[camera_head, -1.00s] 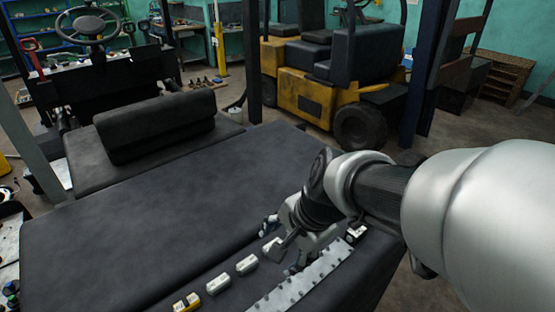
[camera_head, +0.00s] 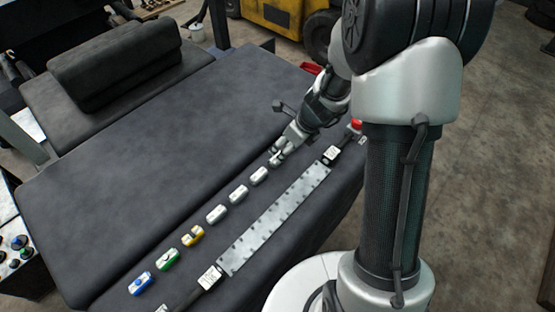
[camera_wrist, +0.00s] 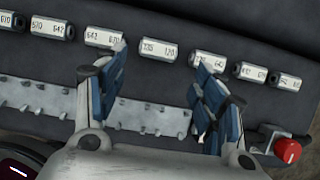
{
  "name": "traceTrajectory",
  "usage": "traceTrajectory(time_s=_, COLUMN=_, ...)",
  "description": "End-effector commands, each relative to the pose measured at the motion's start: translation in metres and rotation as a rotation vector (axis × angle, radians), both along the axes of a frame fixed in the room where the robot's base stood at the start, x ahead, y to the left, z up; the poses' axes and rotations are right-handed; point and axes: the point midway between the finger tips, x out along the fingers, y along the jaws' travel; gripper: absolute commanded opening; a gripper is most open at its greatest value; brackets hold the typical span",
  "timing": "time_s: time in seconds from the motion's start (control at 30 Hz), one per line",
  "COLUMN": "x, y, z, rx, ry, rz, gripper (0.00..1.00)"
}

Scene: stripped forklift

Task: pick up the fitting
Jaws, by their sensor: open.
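Several small blocks that look like the fittings lie in a row on the dark padded surface. In the head view they are blue (camera_head: 141,284), green (camera_head: 167,260), yellow (camera_head: 193,236) and white (camera_head: 217,214). My gripper (camera_head: 279,154) is at the far end of this row. In the wrist view my gripper (camera_wrist: 161,88) is open and empty, its blue-lined fingers spread. A white fitting with printed numbers (camera_wrist: 159,50) shows between and just beyond the fingertips, apparently untouched. Other white fittings (camera_wrist: 103,38) lie either side, partly hidden by the fingers.
A studded metal strip (camera_head: 273,221) runs parallel to the row, with a white end block (camera_head: 210,278) at its near end. A red knob (camera_wrist: 287,151) sits past its other end. A yellow forklift (camera_head: 277,13) stands behind. The wide pad left of the row is clear.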

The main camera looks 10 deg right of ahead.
Motion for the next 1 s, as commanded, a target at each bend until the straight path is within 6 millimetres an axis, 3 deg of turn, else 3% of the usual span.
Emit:
traceTrajectory(time_s=0.1, x=0.007, y=0.006, z=-0.026, rx=0.001, ry=0.002, rz=0.002, gripper=0.63)
traceTrajectory(time_s=0.43, x=0.016, y=0.011, z=-0.051, rx=0.0, ry=0.0, rz=0.002, gripper=0.63)
traceTrajectory(time_s=0.7, x=0.025, y=0.018, z=-0.088, rx=0.0, ry=0.0, rz=0.003, gripper=0.63)
traceTrajectory(time_s=1.0, x=0.028, y=0.02, z=-0.092, rx=0.0, ry=-0.001, rz=0.003, gripper=0.63)
